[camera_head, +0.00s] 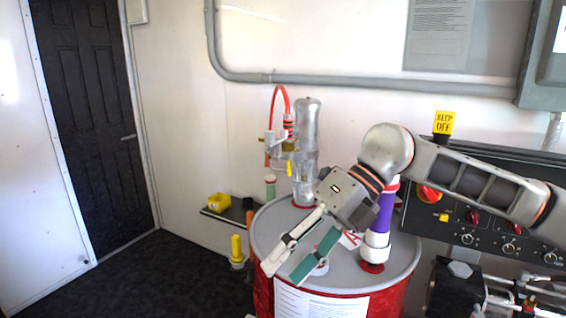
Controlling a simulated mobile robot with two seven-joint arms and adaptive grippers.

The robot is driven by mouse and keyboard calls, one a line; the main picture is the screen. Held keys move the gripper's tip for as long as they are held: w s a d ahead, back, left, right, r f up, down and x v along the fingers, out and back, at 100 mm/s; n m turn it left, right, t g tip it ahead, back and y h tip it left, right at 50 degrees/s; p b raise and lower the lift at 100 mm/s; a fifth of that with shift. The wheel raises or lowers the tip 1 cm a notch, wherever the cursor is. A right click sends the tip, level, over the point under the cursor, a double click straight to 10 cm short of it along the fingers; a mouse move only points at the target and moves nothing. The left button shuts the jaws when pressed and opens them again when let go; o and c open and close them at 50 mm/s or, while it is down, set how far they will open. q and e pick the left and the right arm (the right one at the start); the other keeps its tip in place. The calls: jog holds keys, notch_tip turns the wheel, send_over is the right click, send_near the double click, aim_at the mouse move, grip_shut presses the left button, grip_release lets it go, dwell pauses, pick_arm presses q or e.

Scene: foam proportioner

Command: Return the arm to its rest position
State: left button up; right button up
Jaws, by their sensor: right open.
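My right arm comes in from the right. Its gripper (292,259) hangs over the grey lid of a red drum (388,262), fingers pointing down and left. The fingers are apart with nothing between them. I cannot tell whether a fingertip touches the lid. The gripper and wrist hide part of the lid and part of a purple and white fitting (377,240) that stands on the right of it. My left gripper is not in view.
A clear and metal cylinder (306,150) stands at the lid's back, beside a red hose (281,88). A control panel (480,215) with knobs is at the right, under a yellow "KEEP OFF" tag (444,123). A yellow-topped post (237,250) stands left of the drum. Floor at left is clear.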

jog(key=s+a+r+m+y, duration=0.15)
jog(key=a+m+y, duration=0.35)
jog(key=a+y, duration=0.6)
jog(key=w+d+f+m+t+y, duration=0.3)
jog(key=w+d+f+m+t, duration=0.25)
jog(key=m+t, duration=0.65)
jog(key=w+d+f+m+t+h, duration=0.1)
jog(key=d+f+m+t+h, duration=0.3)
jog(key=d+f+m+h, duration=0.45)
jog(key=w+d+f+m+t+h, duration=0.1)
jog(key=d+f+m+t+h, duration=0.5)
jog(key=f, duration=0.6)
jog(key=s+d+f+m+g+h, duration=0.3)
jog(key=s+d+f, duration=0.3)
jog(key=s+f, duration=0.3)
jog(key=s+d+f+m+g+h, duration=0.3)
jog(key=s+f, duration=0.7)
jog(key=f, duration=0.6)
jog(key=d+m+g, duration=0.1)
jog(key=d+g, duration=0.1)
jog(key=shift+d, duration=0.4)
